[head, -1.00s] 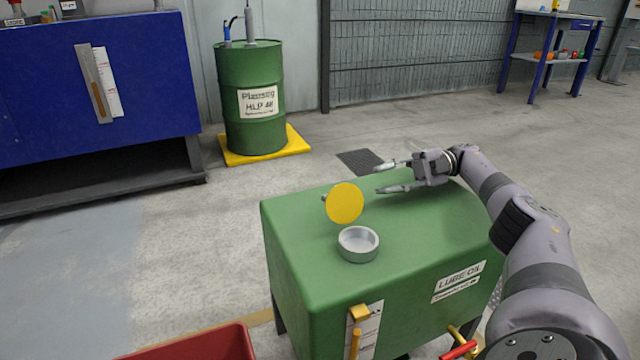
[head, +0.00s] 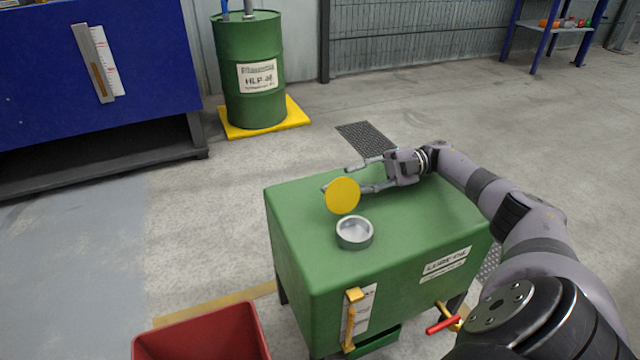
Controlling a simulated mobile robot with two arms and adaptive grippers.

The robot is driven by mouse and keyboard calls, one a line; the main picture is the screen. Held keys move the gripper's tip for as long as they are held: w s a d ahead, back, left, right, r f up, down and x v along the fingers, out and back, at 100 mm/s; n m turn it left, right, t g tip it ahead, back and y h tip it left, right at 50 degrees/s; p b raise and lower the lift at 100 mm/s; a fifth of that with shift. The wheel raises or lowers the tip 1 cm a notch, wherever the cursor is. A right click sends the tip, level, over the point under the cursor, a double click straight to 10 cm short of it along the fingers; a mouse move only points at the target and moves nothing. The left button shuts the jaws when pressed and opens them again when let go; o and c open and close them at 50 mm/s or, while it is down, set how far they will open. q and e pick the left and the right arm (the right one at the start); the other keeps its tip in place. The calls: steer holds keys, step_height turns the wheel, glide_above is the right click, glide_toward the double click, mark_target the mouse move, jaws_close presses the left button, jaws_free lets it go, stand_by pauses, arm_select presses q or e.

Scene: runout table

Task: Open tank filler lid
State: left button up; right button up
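The green lube oil tank (head: 400,225) stands in the middle of the head view. Its grey filler neck (head: 354,233) on top is uncovered, with its round opening showing. The yellow round lid (head: 342,196) stands upright on its edge side, tilted back behind the neck. My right gripper (head: 357,178) is behind and to the right of the lid, with its two fingers spread apart. One finger reaches close behind the lid; whether it touches cannot be told. Nothing shows between the fingers. My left gripper is out of view.
A red bin (head: 203,335) stands at the front left of the tank. A red-handled valve (head: 443,324) and a yellow-ended level gauge (head: 352,318) are on the tank's front. A green drum (head: 249,95) stands behind on a yellow base (head: 290,117).

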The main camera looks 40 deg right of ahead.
mark_target(322, 187)
steer(key=b+x, duration=0.1)
steer(key=x, duration=0.8)
steer(key=shift+a, duration=0.2)
steer(key=shift+c, duration=0.6)
steer(key=c, duration=0.5)
jaws_close()
steer(key=shift+w+d+r, duration=0.1)
